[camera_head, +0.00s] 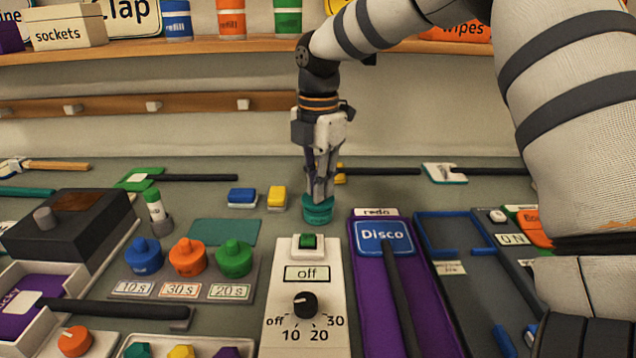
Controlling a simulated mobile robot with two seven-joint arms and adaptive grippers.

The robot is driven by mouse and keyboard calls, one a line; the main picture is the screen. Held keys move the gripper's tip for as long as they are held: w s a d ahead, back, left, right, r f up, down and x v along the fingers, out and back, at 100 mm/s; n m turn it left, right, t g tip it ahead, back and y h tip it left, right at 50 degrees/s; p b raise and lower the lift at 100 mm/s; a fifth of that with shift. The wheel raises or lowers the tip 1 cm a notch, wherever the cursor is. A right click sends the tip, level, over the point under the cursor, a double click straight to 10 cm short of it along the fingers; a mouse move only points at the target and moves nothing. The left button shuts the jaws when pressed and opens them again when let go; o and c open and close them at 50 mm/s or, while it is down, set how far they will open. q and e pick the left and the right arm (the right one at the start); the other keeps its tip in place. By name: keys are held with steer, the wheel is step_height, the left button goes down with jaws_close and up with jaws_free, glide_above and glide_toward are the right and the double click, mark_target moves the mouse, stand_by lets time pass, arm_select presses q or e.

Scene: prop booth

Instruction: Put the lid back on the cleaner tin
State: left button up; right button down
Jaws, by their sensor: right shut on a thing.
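My right gripper (319,196) points straight down at the middle of the table, its fingers shut on the teal lid (318,203). Below the fingertips is a short, round, teal body (318,216) with a ridged side, which looks like the cleaner tin. The lid and this body show as one teal shape, and I cannot tell whether the lid is seated or just above it. The fingers hide part of the lid's top. My left gripper is not in view.
A switch box (304,262) stands just in front, with a purple tray and Disco sign (384,236) to its right. Blue and yellow blocks (277,197) and a teal mat (225,232) lie left. Colored knobs (188,258) stand front left. A shelf (240,48) runs behind.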

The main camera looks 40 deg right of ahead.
steer(key=shift+f, duration=0.15)
stand_by(0.4)
steer(key=c, duration=1.1)
jaws_free()
steer(key=shift+o, duration=0.2)
steer(key=shift+r, duration=3.5)
steer(key=shift+c, duration=0.2)
